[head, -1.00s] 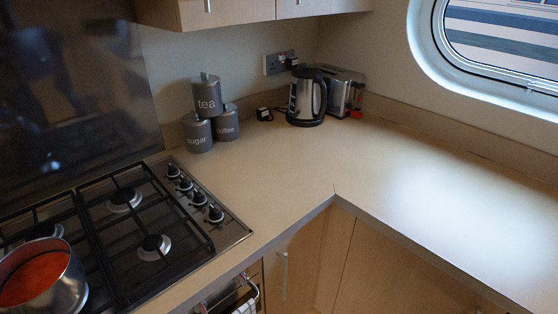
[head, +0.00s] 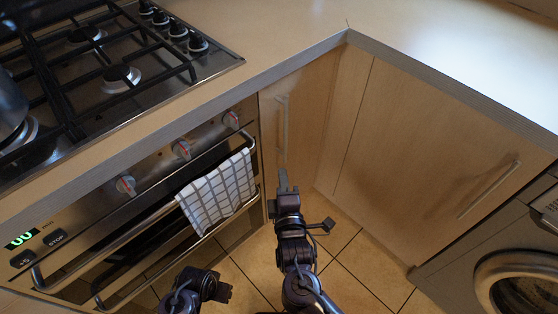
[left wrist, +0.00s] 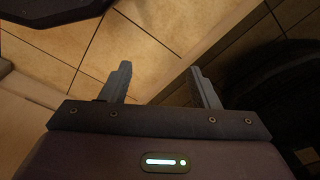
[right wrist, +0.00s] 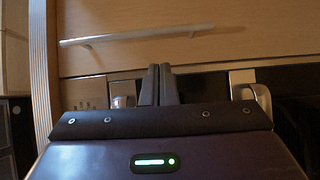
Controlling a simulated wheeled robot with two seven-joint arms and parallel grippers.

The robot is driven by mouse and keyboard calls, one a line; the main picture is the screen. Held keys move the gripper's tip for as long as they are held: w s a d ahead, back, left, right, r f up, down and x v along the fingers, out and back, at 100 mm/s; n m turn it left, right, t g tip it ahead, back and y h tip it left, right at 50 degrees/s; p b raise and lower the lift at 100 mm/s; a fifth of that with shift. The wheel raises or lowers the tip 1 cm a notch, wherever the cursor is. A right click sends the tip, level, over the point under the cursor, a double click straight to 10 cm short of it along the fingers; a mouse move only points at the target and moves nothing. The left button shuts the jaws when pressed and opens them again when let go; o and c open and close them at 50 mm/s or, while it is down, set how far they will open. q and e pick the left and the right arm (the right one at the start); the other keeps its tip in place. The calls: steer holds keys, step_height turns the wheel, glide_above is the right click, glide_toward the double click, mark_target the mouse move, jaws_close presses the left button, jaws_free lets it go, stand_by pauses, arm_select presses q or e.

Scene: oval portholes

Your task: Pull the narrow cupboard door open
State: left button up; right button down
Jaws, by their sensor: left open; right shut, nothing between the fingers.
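The narrow cupboard door (head: 305,95) is pale wood, in the corner between the oven and the wide cupboard door, and looks shut. Its slim vertical handle (head: 282,125) is near its left edge. In the right wrist view the door (right wrist: 240,30) fills the top, with the handle (right wrist: 135,35) lying across it. My right gripper (head: 283,182) is shut and empty, below the handle in the head view; its fingertips (right wrist: 160,72) appear apart from the handle. My left gripper (left wrist: 162,80) is open and empty over the floor; in the head view it is low, by the oven.
The oven (head: 110,235) with a checked towel (head: 217,187) on its rail stands left of the door. A wide cupboard door (head: 430,145) and a washing machine (head: 515,280) stand to the right. The worktop edge (head: 400,60) overhangs the doors. Tiled floor (head: 345,240) is clear in front.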

steer(key=b, duration=0.1)
glide_toward(277, 132)
steer(key=w, duration=0.3)
arm_select(q)
steer(key=shift+w+d+r, duration=0.1)
steer(key=shift+d+r, duration=0.1)
steer(key=shift+r, duration=1.2)
steer(key=shift+w+d+r, duration=0.1)
steer(key=shift+d+r, duration=0.1)
steer(key=shift+r, duration=1.15)
arm_select(e)
steer(key=shift+w+a+f, duration=0.1)
steer(key=shift+w+a, duration=0.15)
steer(key=shift+w, duration=0.65)
